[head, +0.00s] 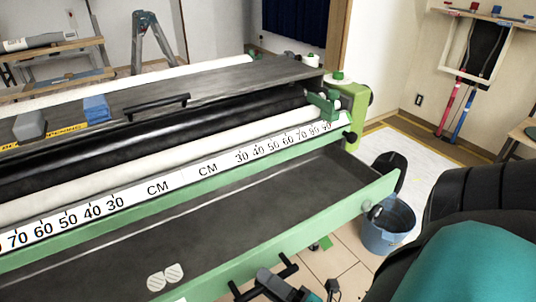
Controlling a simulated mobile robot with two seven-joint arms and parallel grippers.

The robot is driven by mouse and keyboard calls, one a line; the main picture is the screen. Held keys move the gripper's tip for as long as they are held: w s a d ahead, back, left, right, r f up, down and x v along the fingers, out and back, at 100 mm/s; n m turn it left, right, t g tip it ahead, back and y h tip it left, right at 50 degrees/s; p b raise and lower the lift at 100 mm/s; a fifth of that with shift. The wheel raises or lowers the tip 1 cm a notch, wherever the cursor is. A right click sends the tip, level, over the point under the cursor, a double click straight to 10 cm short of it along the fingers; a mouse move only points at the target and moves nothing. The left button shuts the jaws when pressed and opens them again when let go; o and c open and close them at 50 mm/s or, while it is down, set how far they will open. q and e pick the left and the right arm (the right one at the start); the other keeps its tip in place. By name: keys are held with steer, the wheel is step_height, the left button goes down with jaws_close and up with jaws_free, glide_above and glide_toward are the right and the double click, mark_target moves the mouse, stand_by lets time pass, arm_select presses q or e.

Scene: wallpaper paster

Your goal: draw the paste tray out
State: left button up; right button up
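The paste tray is a long dark trough with a pale green rim (334,208). It sits at the front of the pasting machine, below the white number scale (205,169), and its dark inside (215,218) shows and looks empty. A black bar handle (290,262) is on the outside of its front wall, low in the head view. My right gripper (266,276) is at this handle, between the bar's two ends. Its fingertips overlap the bar, and I cannot tell whether they are shut on it. My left gripper is not in view.
Black and white rollers (150,140) and a grey top cover (215,85) lie behind the tray. A blue bucket (388,230) stands on the floor by the tray's right end. Tiled floor (335,265) shows in front.

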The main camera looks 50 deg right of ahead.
steer(key=shift+o, duration=0.2)
arm_select(q)
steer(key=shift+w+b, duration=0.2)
steer(key=shift+b, duration=0.2)
arm_select(e)
steer(key=v, duration=1.3)
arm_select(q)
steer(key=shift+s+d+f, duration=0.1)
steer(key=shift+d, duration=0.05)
